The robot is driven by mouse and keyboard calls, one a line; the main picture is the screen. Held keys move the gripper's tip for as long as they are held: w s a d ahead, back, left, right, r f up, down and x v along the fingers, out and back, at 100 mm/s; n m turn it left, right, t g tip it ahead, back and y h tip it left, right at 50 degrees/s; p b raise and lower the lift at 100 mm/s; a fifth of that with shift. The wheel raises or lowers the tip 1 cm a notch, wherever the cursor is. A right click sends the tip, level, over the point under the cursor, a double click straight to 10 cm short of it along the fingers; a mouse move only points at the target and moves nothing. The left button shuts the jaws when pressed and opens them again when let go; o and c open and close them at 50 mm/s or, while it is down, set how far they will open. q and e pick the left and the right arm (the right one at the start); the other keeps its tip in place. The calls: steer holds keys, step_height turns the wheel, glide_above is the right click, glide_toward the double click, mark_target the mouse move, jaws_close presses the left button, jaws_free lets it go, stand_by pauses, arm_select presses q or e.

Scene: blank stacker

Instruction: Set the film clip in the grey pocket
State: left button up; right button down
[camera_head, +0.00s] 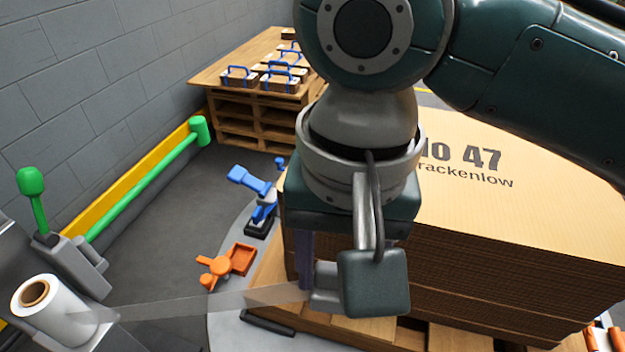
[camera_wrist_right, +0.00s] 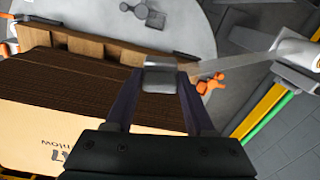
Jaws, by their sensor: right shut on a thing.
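The film clip (camera_head: 325,278) is a small grey block at the end of a clear film strip (camera_head: 215,303). The strip runs taut from the white film roll (camera_head: 62,312) at the left. My right gripper (camera_head: 312,272) points down and is shut on the clip, beside the cardboard stack. In the right wrist view the clip (camera_wrist_right: 161,74) sits between the fingertips. A grey housing (camera_head: 75,265) with a green-knobbed lever stands behind the roll. I cannot tell whether the grey pocket is on it; no pocket opening shows clearly. My left gripper is not in view.
A tall cardboard stack (camera_head: 520,225) on a pallet fills the right. A green bar (camera_head: 140,185) runs along the wall. Several blue-handled boxes stand behind.

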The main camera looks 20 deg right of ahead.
steer(key=s+f+b, duration=0.1)
steer(key=f+b, duration=0.4)
steer(key=f, duration=0.5)
steer(key=s+f+m+b, duration=0.1)
steer(key=f+b, duration=0.4)
steer(key=f, duration=0.5)
steer(key=s+f+m+b, duration=0.1)
steer(key=f+b, duration=0.4)
steer(key=f, duration=0.5)
steer(key=shift+s+a, duration=0.3)
steer(key=shift+s, duration=0.05)
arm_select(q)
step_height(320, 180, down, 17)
arm_select(e)
steer(key=shift+f, duration=0.1)
steer(key=shift+c, duration=1.3)
jaws_free()
